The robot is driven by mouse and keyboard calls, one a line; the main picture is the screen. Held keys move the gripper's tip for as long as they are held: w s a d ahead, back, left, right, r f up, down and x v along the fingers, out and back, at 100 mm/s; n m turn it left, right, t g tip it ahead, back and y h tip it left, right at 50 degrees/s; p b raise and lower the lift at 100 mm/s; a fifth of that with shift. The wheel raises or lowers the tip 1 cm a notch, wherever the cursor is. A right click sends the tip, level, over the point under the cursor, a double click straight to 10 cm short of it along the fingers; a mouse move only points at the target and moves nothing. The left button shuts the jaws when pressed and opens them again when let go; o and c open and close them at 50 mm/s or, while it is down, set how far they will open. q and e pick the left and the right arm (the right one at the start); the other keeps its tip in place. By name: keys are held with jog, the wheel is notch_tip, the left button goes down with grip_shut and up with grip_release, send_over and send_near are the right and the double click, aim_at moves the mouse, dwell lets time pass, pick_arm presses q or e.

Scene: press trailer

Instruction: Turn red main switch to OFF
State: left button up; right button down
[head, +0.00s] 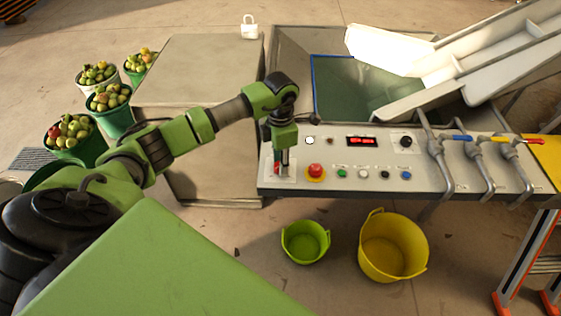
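The red main switch (277,168) is at the left end of the grey control panel (325,187), on a pale plate. Only a bit of its red shows, because my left gripper (284,168) is right over it and hides the rest. The gripper points down with its fingers at the switch. I cannot tell whether the fingers are closed on it or only beside it, and the switch's position is hidden. My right gripper is not in view.
A red mushroom button (315,170) on a yellow ring sits close to the right of the switch. Small buttons and a red display (362,142) follow. Pipes with coloured levers (462,138) stand at the right. Green (306,243) and yellow (393,246) buckets are on the floor below.

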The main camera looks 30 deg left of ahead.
pick_arm(q)
jog(key=shift+n, duration=0.4)
jog(key=n, duration=0.8)
jog(key=shift+r+n, duration=0.1)
jog(key=shift+n, duration=0.2)
jog(key=n, duration=0.8)
jog(key=shift+p, duration=0.35)
jog(key=shift+w+n, duration=0.1)
jog(key=shift+n, duration=0.3)
jog(key=o, duration=1.1)
